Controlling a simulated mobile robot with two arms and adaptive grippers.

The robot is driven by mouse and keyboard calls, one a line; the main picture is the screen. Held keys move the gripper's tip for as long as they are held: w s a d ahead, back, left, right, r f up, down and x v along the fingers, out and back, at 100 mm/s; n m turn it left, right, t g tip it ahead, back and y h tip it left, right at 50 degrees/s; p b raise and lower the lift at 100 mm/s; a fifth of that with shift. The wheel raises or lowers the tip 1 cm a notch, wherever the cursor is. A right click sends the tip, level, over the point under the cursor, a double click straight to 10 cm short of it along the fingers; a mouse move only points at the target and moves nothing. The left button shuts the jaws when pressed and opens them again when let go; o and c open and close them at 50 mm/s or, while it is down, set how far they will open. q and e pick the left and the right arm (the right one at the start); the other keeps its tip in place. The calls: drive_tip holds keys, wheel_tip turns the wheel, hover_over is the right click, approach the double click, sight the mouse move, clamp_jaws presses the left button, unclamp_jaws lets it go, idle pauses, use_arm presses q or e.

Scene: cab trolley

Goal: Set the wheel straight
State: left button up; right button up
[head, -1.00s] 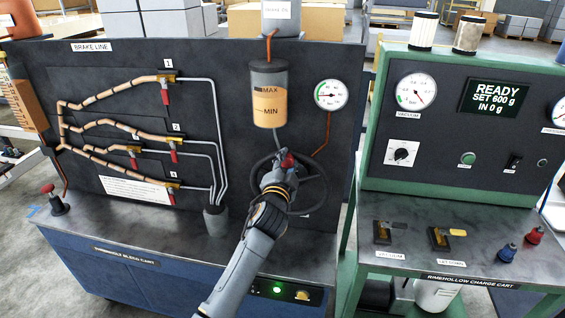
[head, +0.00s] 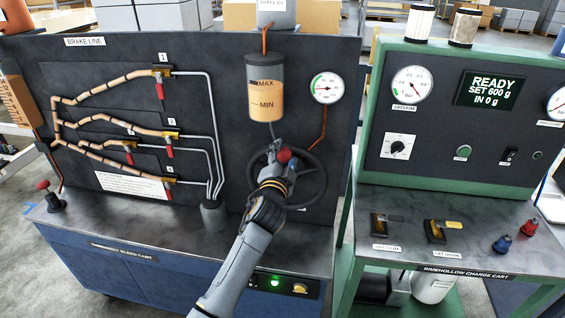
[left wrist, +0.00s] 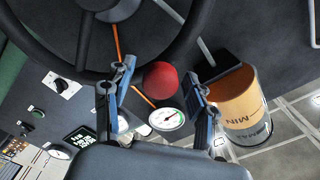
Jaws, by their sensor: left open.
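The wheel is a black steering wheel (head: 322,185) on the front of the dark brake panel, with a round red knob (head: 284,155) at its upper rim. In the left wrist view the wheel's rim (left wrist: 66,66) curves across the top, with a grey hub above. The red knob (left wrist: 160,79) sits between my left fingers, with gaps visible on both sides. My left gripper (head: 277,168) is open at the knob and covers part of the wheel in the head view. It also shows in the left wrist view (left wrist: 158,95). My right gripper is not in view.
A fluid reservoir (head: 266,105) and a pressure gauge (head: 327,89) are above the wheel. Hoses with red-handled valves are at left on the panel. The green charge cart (head: 440,150) stands close at right. The bleed cart's top (head: 130,230) is mostly clear.

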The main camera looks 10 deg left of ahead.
use_arm(q)
drive_tip(key=s, duration=1.2)
drive_tip(key=shift+a, duration=0.15)
drive_tip(key=shift+w, duration=0.1)
drive_tip(key=s+a+f+n+g, duration=0.1)
drive_tip(key=s+f+g, duration=0.25)
drive_tip(key=f, duration=0.95)
drive_tip(key=s+a+f+n+g, duration=0.15)
drive_tip(key=s+f, duration=0.25)
drive_tip(key=f, duration=1)
drive_tip(key=s+a+f+g, duration=0.1)
drive_tip(key=s+f+g, duration=0.25)
drive_tip(key=f, duration=0.95)
drive_tip(key=s+a+f+n+g, duration=0.2)
drive_tip(key=s+f, duration=0.6)
drive_tip(key=s, duration=0.6)
drive_tip(key=s+a+f+n+g+b, duration=0.1)
drive_tip(key=s+a+f+n+g, duration=0.1)
drive_tip(key=s+f, duration=0.7)
drive_tip(key=s+a+f+n+g, duration=0.2)
drive_tip(key=s+a+f+g, duration=0.2)
drive_tip(key=s, duration=1.6)
wheel_tip(320, 180, down, 4)
drive_tip(key=shift+a+f+y, duration=0.15)
drive_tip(key=shift+a+y, duration=0.15)
drive_tip(key=shift+a, duration=0.65)
